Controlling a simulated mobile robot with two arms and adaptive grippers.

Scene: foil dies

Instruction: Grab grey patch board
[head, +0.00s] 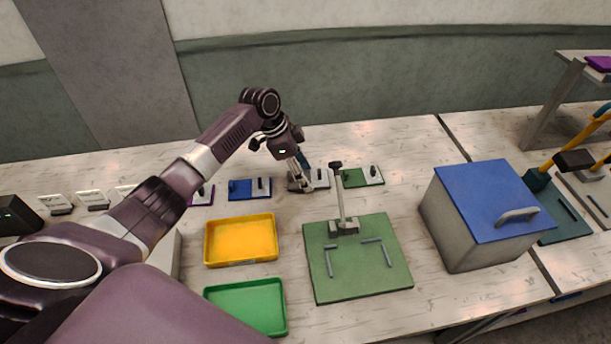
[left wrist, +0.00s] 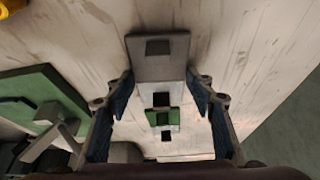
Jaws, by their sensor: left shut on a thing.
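The grey patch board (head: 321,178) stands in the back row of the table, half grey and half white. In the left wrist view the grey half of the board (left wrist: 158,66), with a dark square on it, lies between the fingers. My left gripper (head: 303,183) reaches down over the board and is shut on it, one finger at each side (left wrist: 160,84). The gripper hides part of the board in the head view. I cannot tell whether the board is clear of the table. My right gripper is not in view.
A blue patch board (head: 241,189) and a green one (head: 353,178) flank the grey one. In front are a yellow tray (head: 206,245), a green tray (head: 247,307) and a green base plate with a post (head: 350,280). A blue-lidded box (head: 455,225) stands right.

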